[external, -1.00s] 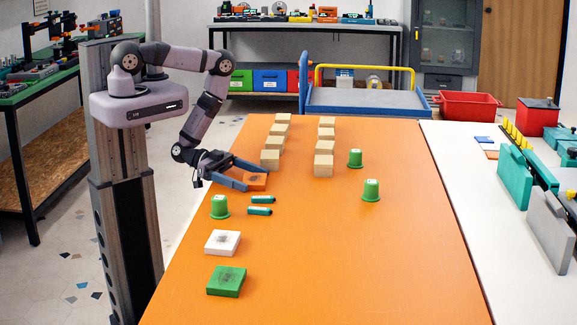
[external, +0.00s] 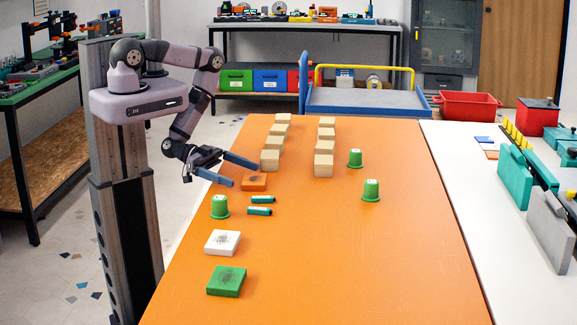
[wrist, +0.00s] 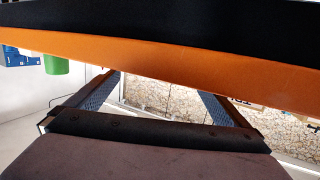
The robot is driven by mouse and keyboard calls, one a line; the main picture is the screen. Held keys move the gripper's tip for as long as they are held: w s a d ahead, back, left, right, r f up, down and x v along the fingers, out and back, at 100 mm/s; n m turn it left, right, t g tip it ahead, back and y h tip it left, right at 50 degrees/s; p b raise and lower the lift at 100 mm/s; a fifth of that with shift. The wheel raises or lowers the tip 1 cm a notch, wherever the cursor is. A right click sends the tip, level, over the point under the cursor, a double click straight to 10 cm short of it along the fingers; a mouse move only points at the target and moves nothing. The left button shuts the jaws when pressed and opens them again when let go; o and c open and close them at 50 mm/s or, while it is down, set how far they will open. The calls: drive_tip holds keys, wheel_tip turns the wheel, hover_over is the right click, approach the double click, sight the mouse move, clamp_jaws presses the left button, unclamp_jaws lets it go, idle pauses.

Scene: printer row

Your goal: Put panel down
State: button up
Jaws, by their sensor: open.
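The task's panel is most likely the flat orange square panel (external: 254,182) with a dark mark on top, lying flat on the orange table near its left edge. A white panel (external: 222,242) and a green panel (external: 226,281) with similar marks lie nearer the camera. My gripper (external: 245,176) is open and empty, its fingers spread wide at the panel's far left side, and appears apart from it. In the wrist view both fingers (wrist: 160,92) are spread, with an orange band across their tips; I cannot tell what that band is.
Several wooden blocks (external: 270,160) stand in two rows just beyond the panel. Green cups (external: 220,207) and two small green-and-white pieces (external: 260,211) are near it. The table (external: 360,265) is clear in its front right half.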

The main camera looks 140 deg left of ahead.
drive_tip(key=shift+v, duration=1.5)
drive_tip(key=shift+r, duration=0.15)
drive_tip(key=c, duration=0.6)
drive_tip(key=shift+c, duration=0.2)
